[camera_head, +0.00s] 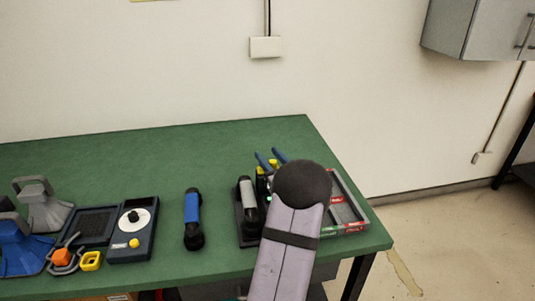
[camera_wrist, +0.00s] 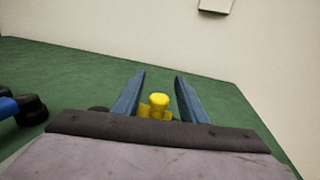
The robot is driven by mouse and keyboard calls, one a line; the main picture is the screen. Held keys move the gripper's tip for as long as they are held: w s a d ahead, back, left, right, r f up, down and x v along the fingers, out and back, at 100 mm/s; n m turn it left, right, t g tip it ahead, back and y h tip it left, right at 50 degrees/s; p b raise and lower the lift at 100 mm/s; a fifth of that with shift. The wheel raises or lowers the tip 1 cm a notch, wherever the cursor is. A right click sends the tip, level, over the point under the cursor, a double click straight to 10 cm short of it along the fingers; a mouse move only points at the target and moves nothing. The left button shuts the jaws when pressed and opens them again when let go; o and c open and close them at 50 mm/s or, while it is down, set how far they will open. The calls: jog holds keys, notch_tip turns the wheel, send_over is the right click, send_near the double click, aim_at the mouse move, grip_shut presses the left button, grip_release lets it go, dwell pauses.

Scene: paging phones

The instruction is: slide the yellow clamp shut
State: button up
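A yellow piece with a rounded top, which looks like the yellow clamp (camera_wrist: 158,102), shows between the two blue fingers of my gripper (camera_wrist: 160,76) in the wrist view. Gaps show on both sides of it, so the fingers are open and not closed on it. In the head view my gripper (camera_head: 267,154) is over the right part of the green table. A bit of yellow, seemingly the same clamp (camera_head: 273,163), shows by the fingers there. My own arm hides most of what is around it, and the clamp's lower part is hidden in the wrist view.
A dark holder with a grey-and-black handset (camera_head: 248,202) stands just left of my arm. A red-and-grey tray (camera_head: 347,208) lies to the right. A blue handset (camera_head: 192,218), a dial box (camera_head: 133,230) and a yellow ring (camera_head: 91,261) lie left. The table's back is clear.

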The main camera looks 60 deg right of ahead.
jog(key=shift+w+d, duration=0.25)
jog(key=shift+w, duration=0.25)
grip_shut()
jog(key=shift+w+a+b, duration=1.85)
jog(key=shift+w+a, duration=0.05)
jog(key=shift+a, duration=0.05)
grip_release()
jog(key=shift+a, duration=0.1)
